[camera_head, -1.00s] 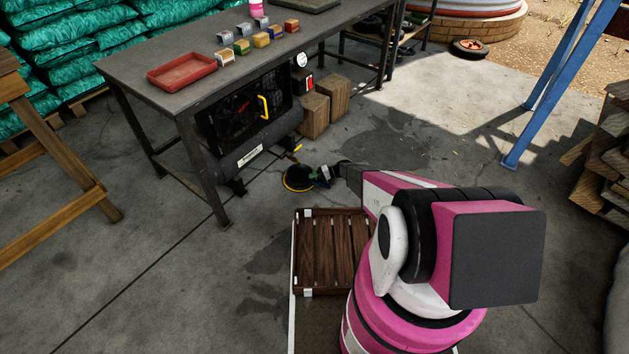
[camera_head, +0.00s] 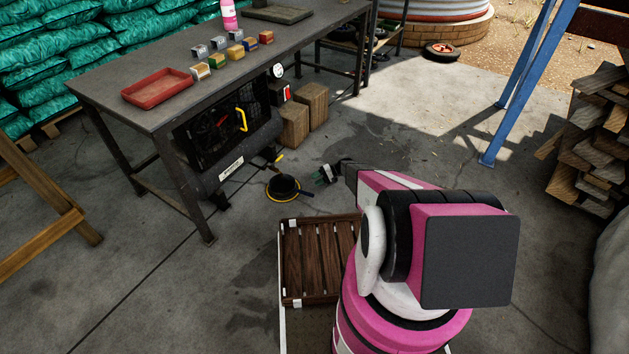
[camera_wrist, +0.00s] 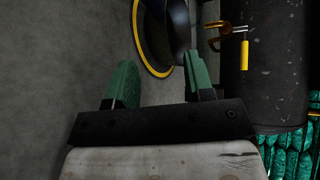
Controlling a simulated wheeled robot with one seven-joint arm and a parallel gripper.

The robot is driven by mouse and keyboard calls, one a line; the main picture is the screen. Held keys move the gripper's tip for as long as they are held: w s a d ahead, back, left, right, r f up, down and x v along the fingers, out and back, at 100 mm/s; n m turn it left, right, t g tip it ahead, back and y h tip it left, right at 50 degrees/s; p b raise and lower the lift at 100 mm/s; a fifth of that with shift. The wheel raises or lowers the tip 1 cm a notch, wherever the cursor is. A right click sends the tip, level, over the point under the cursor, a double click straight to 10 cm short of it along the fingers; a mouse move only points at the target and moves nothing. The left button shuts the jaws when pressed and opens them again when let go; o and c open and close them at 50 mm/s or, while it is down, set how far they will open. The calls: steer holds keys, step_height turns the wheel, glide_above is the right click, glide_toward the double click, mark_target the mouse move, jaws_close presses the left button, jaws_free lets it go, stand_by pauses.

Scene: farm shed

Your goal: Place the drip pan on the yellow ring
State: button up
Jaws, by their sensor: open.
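The drip pan (camera_head: 285,184) is a small black round pan on the concrete floor in front of the compressor. The yellow ring (camera_head: 269,193) shows around its left and front edge, so the pan lies over the ring; the far side is hidden. In the wrist view the dark pan (camera_wrist: 178,22) is cut by the top edge, with an arc of the ring (camera_wrist: 139,45) left of it. My gripper (camera_head: 324,174) is right of the pan with a gap of floor between. Its green fingers (camera_wrist: 160,80) are apart in the wrist view, with nothing held between them.
A black compressor (camera_head: 225,135) with a yellow handle stands under the workbench (camera_head: 115,86). Wooden blocks (camera_head: 294,127) stand beside it. A slatted brown crate (camera_head: 318,262) is near my base. A blue post (camera_head: 505,110) and stacked wood are at right. Floor right of the gripper is clear.

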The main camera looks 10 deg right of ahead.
steer(key=s+d+r+t+h, duration=0.1)
steer(key=s+r+h, duration=0.3)
steer(key=s+r, duration=0.8)
steer(key=s+d+r+t+h, duration=0.1)
steer(key=s+d+r+h, duration=0.2)
steer(key=s+r, duration=0.8)
steer(key=s+d+r+t+h, duration=0.1)
steer(key=s+r+h, duration=0.5)
steer(key=r, duration=1.9)
steer(key=s+d, duration=0.1)
steer(key=s, duration=0.5)
steer(key=shift+s+d+r+h, duration=0.15)
steer(key=shift+s+r+h, duration=0.15)
steer(key=shift+s+h, duration=0.1)
steer(key=shift+w, duration=0.1)
